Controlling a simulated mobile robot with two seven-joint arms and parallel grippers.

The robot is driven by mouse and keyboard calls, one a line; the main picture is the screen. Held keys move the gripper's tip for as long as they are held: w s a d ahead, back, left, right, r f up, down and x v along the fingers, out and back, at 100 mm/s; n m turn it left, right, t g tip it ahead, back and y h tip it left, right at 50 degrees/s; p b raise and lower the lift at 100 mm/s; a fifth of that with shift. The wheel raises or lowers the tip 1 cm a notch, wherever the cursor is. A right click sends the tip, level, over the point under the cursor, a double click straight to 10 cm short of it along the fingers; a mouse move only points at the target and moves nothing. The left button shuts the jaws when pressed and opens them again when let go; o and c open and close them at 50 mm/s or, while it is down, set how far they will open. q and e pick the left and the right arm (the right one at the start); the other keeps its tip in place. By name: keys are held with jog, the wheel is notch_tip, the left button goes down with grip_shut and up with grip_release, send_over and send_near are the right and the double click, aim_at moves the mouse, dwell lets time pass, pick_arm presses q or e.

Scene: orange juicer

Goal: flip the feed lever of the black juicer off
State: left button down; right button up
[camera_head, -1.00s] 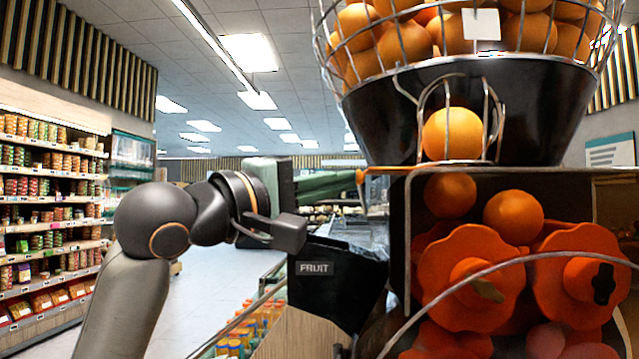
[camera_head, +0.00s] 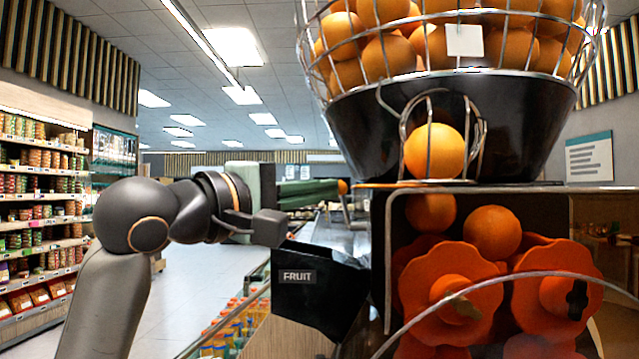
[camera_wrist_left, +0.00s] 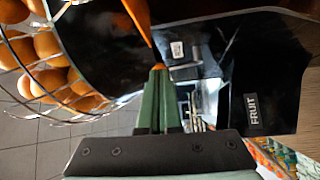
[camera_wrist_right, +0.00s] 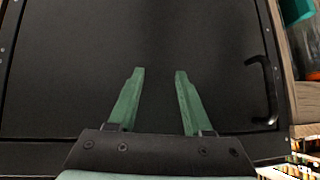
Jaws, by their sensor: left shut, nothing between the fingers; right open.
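The black juicer (camera_head: 455,120) fills the right of the head view, with a wire basket of oranges on top. The feed lever (camera_head: 385,186) shows as a thin orange strip at the juicer's upper left edge. In the left wrist view the orange lever (camera_wrist_left: 137,14) runs down to my fingertips. My left gripper (camera_head: 338,188) is shut with nothing between its fingers. Its tips are at or very close to the lever's end; I cannot tell whether they touch. My right gripper (camera_wrist_right: 157,72) is open and empty before a dark panel (camera_wrist_right: 230,55), outside the head view.
A black bin marked FRUIT (camera_head: 318,290) lies just below my left gripper. Bottles (camera_head: 235,325) stand in a case below it. A handle (camera_wrist_right: 265,95) is on the panel near my right gripper. Shelves (camera_head: 40,200) line the left, with open floor between.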

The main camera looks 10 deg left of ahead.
pick_arm(q)
jog(key=w+n+g+p, duration=0.1)
jog(key=p, duration=0.3)
jog(key=w+r+n+g+y+p, duration=0.1)
jog(key=w+p, duration=0.1)
jog(key=p, duration=0.3)
jog(key=w+a+r+n+g+p, duration=0.1)
jog(key=n+g+p, duration=0.1)
jog(key=p, duration=0.2)
jog(key=shift+w+y+p, duration=0.3)
jog(key=shift+y, duration=0.1)
pick_arm(e)
jog(key=s+d+r, duration=0.1)
jog(key=d+r, duration=0.2)
jog(key=r, duration=0.7)
jog(key=shift+r+m+h, duration=0.35)
jog(key=shift+m+h, duration=0.05)
pick_arm(q)
jog(key=shift+r, duration=0.1)
